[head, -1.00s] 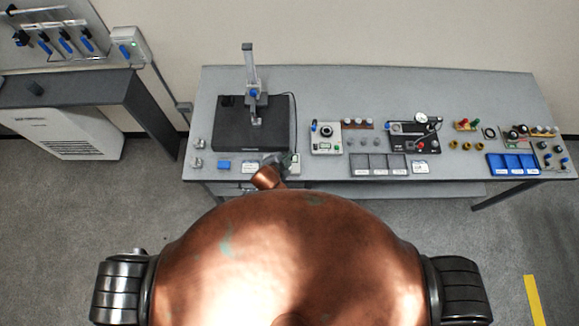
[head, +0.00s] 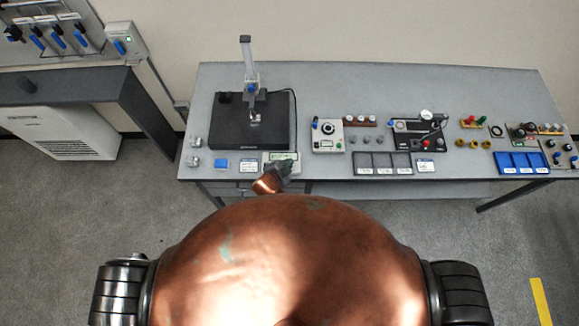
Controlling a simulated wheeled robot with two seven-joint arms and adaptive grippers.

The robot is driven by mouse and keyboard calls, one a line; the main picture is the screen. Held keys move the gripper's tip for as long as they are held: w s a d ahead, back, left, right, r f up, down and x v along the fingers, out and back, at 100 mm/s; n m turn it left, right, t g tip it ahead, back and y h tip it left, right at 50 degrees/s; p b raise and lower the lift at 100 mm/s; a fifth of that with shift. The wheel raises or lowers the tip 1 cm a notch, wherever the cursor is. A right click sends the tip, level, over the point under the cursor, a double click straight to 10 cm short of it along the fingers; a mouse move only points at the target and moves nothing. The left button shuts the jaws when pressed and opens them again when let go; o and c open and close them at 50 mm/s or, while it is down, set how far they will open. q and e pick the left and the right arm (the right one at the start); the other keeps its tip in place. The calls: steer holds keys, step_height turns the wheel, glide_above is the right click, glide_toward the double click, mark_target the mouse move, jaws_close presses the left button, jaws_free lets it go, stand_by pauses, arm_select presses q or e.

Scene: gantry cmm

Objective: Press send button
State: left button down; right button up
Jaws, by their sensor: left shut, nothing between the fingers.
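A small pale box with a greenish display (head: 283,156) sits near the table's front edge, below the black-based stand. My left gripper (head: 284,167) is shut and empty, at the front of this box, and hides part of it. A copper-coloured link of my arm leads up to it. The send button cannot be made out. Whether the fingertips touch the box cannot be told. My right gripper is not in view.
The measuring stand (head: 252,120) rises behind the box. A control box (head: 327,135), a grey tray (head: 383,170) and a blue tray (head: 518,170) stand to the right.

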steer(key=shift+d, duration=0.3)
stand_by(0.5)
arm_select(q)
steer(key=shift+f, duration=0.15)
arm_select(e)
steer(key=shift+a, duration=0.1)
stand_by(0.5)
arm_select(q)
steer(key=shift+f, duration=0.25)
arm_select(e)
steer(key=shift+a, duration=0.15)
arm_select(q)
steer(key=shift+f, duration=0.5)
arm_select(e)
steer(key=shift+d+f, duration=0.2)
arm_select(q)
steer(key=shift+r, duration=0.1)
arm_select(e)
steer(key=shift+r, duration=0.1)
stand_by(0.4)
arm_select(q)
steer(key=shift+r+p, duration=0.75)
steer(key=shift+r, duration=0.05)
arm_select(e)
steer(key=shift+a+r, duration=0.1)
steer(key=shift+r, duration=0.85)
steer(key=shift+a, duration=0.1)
